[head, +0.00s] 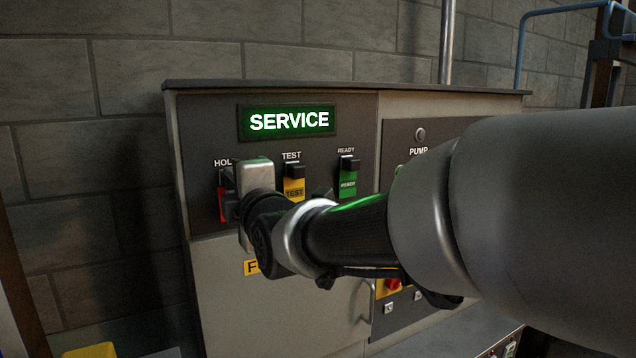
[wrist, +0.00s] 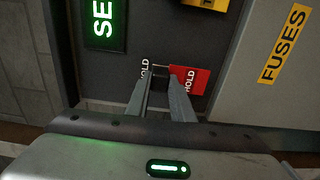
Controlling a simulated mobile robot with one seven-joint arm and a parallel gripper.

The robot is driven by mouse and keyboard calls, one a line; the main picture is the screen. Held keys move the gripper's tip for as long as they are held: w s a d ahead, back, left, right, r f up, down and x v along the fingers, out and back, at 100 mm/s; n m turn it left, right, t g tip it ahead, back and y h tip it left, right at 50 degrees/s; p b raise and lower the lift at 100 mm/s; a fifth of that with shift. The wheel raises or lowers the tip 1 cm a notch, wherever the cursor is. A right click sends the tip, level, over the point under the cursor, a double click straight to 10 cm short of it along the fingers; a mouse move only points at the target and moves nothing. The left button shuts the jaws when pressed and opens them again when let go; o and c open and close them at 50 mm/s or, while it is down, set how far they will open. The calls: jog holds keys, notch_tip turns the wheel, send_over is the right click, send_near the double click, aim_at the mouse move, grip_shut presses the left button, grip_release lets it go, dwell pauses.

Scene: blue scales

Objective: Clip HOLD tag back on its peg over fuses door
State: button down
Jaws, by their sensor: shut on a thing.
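The red HOLD tag (wrist: 190,79) is against or just in front of the dark panel, below the printed HOLD label (wrist: 145,68). My gripper (wrist: 160,76) reaches to it with fingers close together, shut on the tag's upper end. The fingers hide that end and the HOLD peg, so I cannot tell whether the tag touches the peg. In the head view a red strip of the tag (head: 221,205) shows beside my gripper (head: 231,190). The fuses door (head: 225,300) is below, its yellow label (wrist: 283,45) clear in the wrist view.
A yellow TEST tag (head: 294,188) and a green READY tag (head: 348,183) hang on their black pegs to the right. The lit SERVICE display (head: 289,121) is above. The pump panel (head: 420,135) is at right, partly hidden by my arm.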

jog(key=shift+w+a, duration=0.25)
jog(key=shift+w, duration=0.2)
jog(key=c, duration=1.5)
grip_release()
jog(key=shift+o, duration=0.2)
jog(key=b+v, duration=0.3)
jog(key=v, duration=1.4)
jog(key=shift+s, duration=0.2)
